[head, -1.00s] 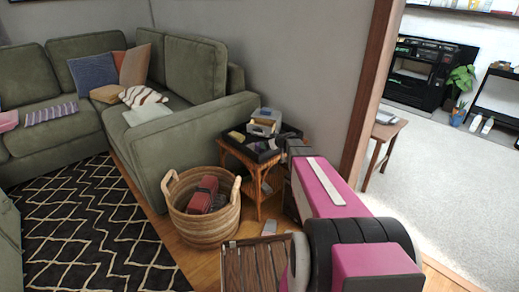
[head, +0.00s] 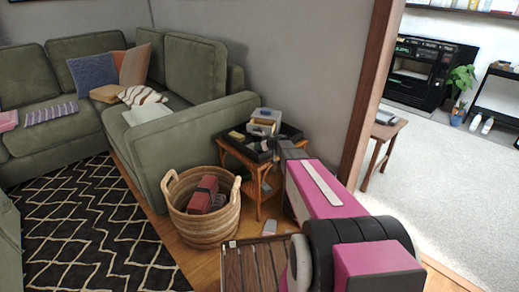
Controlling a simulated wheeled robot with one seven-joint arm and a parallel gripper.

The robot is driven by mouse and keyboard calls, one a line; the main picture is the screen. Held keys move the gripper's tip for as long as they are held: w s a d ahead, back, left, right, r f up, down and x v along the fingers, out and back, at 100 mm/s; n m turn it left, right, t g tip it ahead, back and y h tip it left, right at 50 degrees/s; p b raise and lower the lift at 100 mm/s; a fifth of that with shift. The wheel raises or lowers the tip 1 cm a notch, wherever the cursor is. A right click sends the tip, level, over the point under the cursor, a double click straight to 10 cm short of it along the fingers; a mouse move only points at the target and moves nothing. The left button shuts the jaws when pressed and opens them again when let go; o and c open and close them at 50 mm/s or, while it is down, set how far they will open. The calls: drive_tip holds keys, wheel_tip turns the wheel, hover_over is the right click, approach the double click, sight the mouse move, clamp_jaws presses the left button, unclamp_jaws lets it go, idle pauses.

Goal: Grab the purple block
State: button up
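A black tray (head: 233,147) sits on a small wooden side table (head: 258,184) beside the sofa arm. A small, dull purplish shape (head: 263,146) shows in the tray; it is too small to be sure that it is the purple block. My gripper (head: 279,148) is at the tray's right side, close to this shape. Its fingers are dark and tiny here, so I cannot tell whether they are open or shut, or whether they touch anything. My magenta and grey arm hides what lies behind it on the right.
A grey box with a yellowish inside (head: 264,123) stands at the tray's back, and a yellow item (head: 237,135) lies at its left. A wicker basket (head: 207,228) with red items stands before the table. A wooden door frame (head: 372,90) rises on the right.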

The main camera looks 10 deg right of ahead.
drive_tip(key=shift+c, duration=1.4)
drive_tip(key=shift+r, duration=0.1)
